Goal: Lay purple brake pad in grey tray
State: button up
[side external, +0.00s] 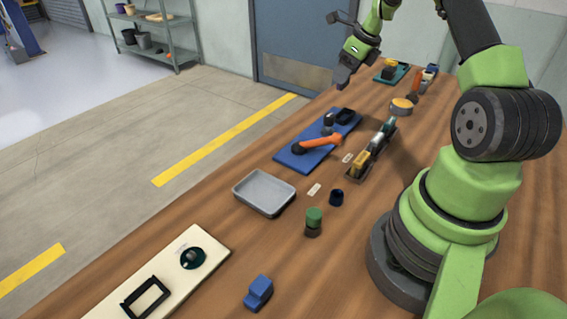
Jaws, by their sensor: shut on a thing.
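The grey tray (264,193) is a shallow, empty tray on the wooden table, left of the middle of the view. My gripper (342,80) is up at the far part of the table, well beyond the tray and above the table's left edge. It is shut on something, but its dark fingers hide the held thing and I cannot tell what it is. I cannot make out a purple brake pad anywhere else in view.
A blue mat (300,155) with an orange-handled tool (318,143) lies between gripper and tray. A dark rack (372,152) stands right of it. A green-topped cylinder (314,220), a dark blue ring (336,197) and a blue block (258,291) stand near the tray.

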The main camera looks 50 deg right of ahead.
jog(key=w+a+n+g+y, duration=0.3)
jog(key=a+n, duration=0.7)
jog(key=a, duration=1.1)
jog(key=s+a+n+g+y, duration=0.1)
jog(key=s+a+n, duration=0.2)
jog(key=a+n, duration=0.7)
jog(key=a+f+m, duration=0.1)
jog(key=f, duration=0.1)
jog(key=a+f+m, duration=0.1)
jog(key=f, duration=0.1)
jog(key=a+f, duration=0.1)
jog(key=shift+s+f+m, duration=0.35)
jog(key=shift+f+m, duration=0.05)
jog(key=shift+d+f, duration=0.1)
jog(key=shift+f, duration=2.2)
jog(key=shift+f, duration=0.15)
jog(key=o, duration=1)
